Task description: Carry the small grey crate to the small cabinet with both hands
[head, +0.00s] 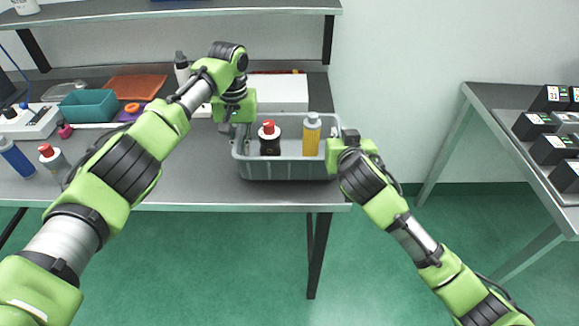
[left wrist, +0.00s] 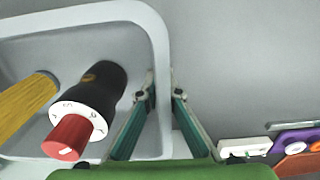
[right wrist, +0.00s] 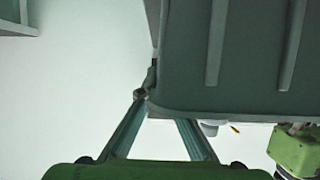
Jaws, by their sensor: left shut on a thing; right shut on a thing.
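The small grey crate (head: 285,167) is over the grey table near its front edge; I cannot tell if it touches the table. It holds a black bottle with a red cap (head: 269,140) and a yellow bottle (head: 312,136), both upright. My left gripper (head: 234,130) is shut on the crate's left wall; in the left wrist view its fingers (left wrist: 163,95) straddle the rim (left wrist: 160,45). My right gripper (head: 344,143) is shut on the right wall; in the right wrist view its fingers (right wrist: 160,100) meet the crate's ribbed outside (right wrist: 235,60). I cannot make out a small cabinet.
A white box (head: 279,92) stands behind the crate. A teal bin (head: 88,106), an orange tray (head: 134,87) and several bottles are on the table's left. A shelf (head: 180,10) is above. A second table (head: 490,98) with black boxes is at right, beyond open green floor (head: 380,260).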

